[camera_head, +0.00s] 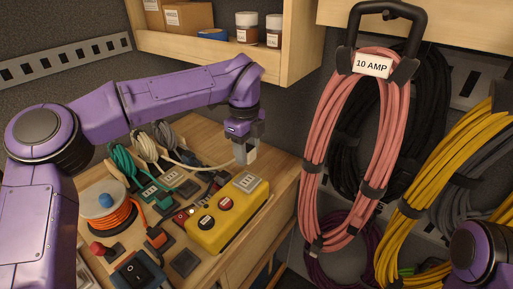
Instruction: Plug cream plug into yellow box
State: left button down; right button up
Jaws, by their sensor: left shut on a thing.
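The yellow box (212,236) stands on the wooden bench near its right edge. Its top carries a pale socket plate (247,181) at the far right end and two round buttons. My left gripper (244,157) points down just above and behind that socket end. It is shut on the cream plug (251,154), which is mostly hidden by the fingers. The plug looks apart from the socket, but the exact gap is hard to judge. A cream cord (195,166) runs left from the plug to a cream coil (145,146). My right gripper is out of view.
Green (122,160) and grey (165,133) coiled cords flank the cream coil. An orange cord reel (109,217), a black switch (136,273) and several small sockets lie left of the box. A pink cord bundle (318,180) hangs at right. A shelf (205,52) is above.

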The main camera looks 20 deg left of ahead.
pick_arm(q)
jog(key=f+b, duration=0.2)
jog(key=f, duration=0.3)
jog(key=shift+w+d+f+b, duration=0.1)
jog(key=shift+w+f+b, duration=0.1)
jog(key=shift+w+b, duration=0.2)
jog(key=shift+s+f, duration=0.1)
jog(key=shift+f, duration=0.15)
jog(key=shift+s+a+f+b, duration=0.1)
jog(key=shift+s+a+b, duration=0.05)
jog(key=shift+s+b, duration=0.2)
jog(key=shift+s+a+f+b, duration=0.15)
jog(key=shift+s+b, duration=0.1)
jog(key=shift+s, duration=0.2)
jog(key=shift+w+d+f, duration=0.1)
jog(key=shift+w+f, duration=0.1)
jog(key=shift+w, duration=0.25)
jog(key=shift+s+r, duration=0.2)
jog(key=shift+s, duration=0.05)
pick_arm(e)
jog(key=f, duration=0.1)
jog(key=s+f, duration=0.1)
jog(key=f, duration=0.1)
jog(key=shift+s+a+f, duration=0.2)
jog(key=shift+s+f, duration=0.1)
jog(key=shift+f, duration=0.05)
pick_arm(q)
jog(key=shift+w, duration=0.3)
